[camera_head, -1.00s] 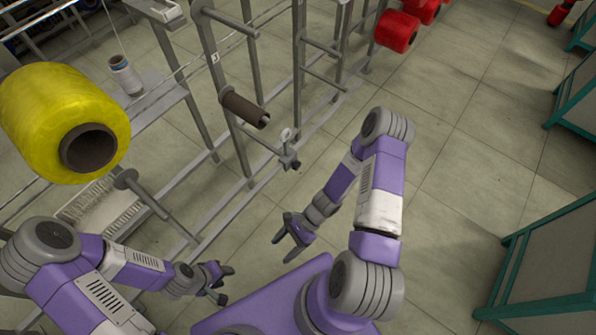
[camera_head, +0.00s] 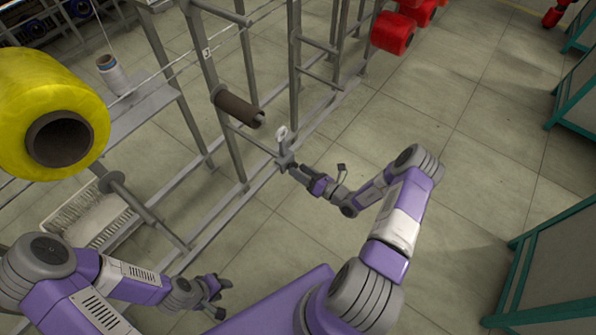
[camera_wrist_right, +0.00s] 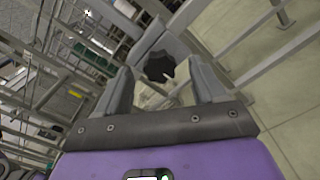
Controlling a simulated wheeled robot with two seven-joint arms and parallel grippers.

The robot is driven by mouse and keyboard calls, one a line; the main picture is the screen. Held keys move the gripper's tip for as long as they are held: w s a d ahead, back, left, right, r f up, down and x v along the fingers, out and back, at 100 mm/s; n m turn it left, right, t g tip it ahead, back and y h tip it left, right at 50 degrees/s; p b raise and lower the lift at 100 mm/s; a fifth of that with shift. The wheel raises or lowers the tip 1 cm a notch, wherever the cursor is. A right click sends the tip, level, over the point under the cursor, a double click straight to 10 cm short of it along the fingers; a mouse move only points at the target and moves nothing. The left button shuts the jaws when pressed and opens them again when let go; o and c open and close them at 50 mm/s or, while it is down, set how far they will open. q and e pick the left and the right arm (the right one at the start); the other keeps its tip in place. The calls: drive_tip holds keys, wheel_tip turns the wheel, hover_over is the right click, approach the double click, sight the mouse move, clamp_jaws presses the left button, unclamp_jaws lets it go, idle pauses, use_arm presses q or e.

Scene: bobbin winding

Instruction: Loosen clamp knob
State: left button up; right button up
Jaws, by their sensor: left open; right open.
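The clamp (camera_head: 284,161) sits at the end of a thin rod on the grey rack, with a small pale round part (camera_head: 281,133) above it. In the right wrist view the dark, lobed clamp knob (camera_wrist_right: 158,66) lies ahead, between and just beyond my finger tips. My right gripper (camera_head: 298,171) is open at the clamp; it also shows in the right wrist view (camera_wrist_right: 162,85). I cannot tell whether a finger touches the knob. My left gripper (camera_head: 221,297) is open and empty, low at the left, away from the clamp.
A brown tube (camera_head: 238,107) on a rack peg is above and left of the clamp. A big yellow yarn package (camera_head: 45,95) hangs at the left. Red packages (camera_head: 392,33) are at the back. Clear floor lies to the right, before teal-framed units (camera_head: 560,260).

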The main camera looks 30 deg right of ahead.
drive_tip(key=shift+x, duration=0.8)
drive_tip(key=c, duration=1.1)
drive_tip(key=shift+o, duration=0.2)
